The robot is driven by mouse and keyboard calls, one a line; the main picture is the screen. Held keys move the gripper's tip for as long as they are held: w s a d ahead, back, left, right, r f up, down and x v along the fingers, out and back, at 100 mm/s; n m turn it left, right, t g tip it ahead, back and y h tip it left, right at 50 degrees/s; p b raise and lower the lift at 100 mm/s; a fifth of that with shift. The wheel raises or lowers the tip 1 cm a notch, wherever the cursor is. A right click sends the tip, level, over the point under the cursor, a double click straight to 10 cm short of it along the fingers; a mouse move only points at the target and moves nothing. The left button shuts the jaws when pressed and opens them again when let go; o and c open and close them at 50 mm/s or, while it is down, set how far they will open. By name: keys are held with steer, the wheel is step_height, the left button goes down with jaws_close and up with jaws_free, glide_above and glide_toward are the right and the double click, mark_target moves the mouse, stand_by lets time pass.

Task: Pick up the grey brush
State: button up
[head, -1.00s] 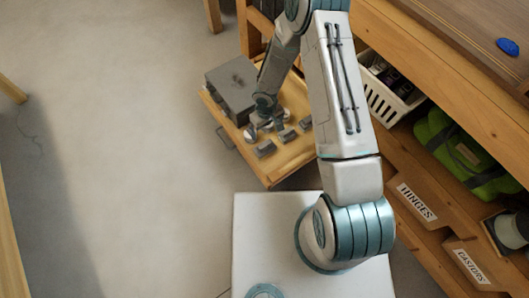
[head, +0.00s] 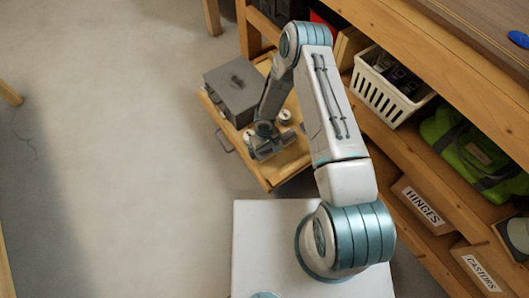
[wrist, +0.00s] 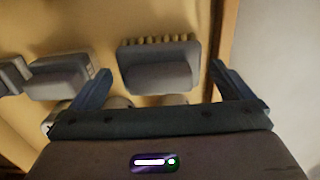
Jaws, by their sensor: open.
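In the wrist view a grey brush (wrist: 158,68) with a row of tan bristles along its top edge lies in the open wooden drawer (wrist: 195,22). My gripper (wrist: 162,82) is open and empty, its two blue-grey fingers reaching up on either side of the brush's lower part. I cannot tell how high the fingers are above it. In the head view my gripper (head: 266,152) is low over the front part of the drawer (head: 268,174) and hides the brush.
Another grey block-like item (wrist: 60,76) lies to the left of the brush. A grey metal box (head: 232,88) fills the back left of the drawer. A small round item (head: 284,116) lies nearby. The drawer wall (wrist: 228,40) runs close by the right finger. Open floor lies left.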

step_height(320, 180, down, 2)
steer(key=shift+f, duration=0.15)
steer(key=c, duration=0.9)
step_height(320, 180, up, 5)
steer(key=shift+r+p, duration=0.1)
steer(key=shift+p, duration=0.7)
steer(key=s+d+r, duration=0.1)
steer(key=s+r, duration=0.1)
steer(key=s, duration=0.1)
steer(key=s+d+r+b, duration=0.1)
steer(key=s+r, duration=0.1)
steer(key=s, duration=0.2)
steer(key=s+d+r, duration=0.1)
steer(key=s+r, duration=0.1)
steer(key=s, duration=0.2)
steer(key=shift+d, duration=0.35)
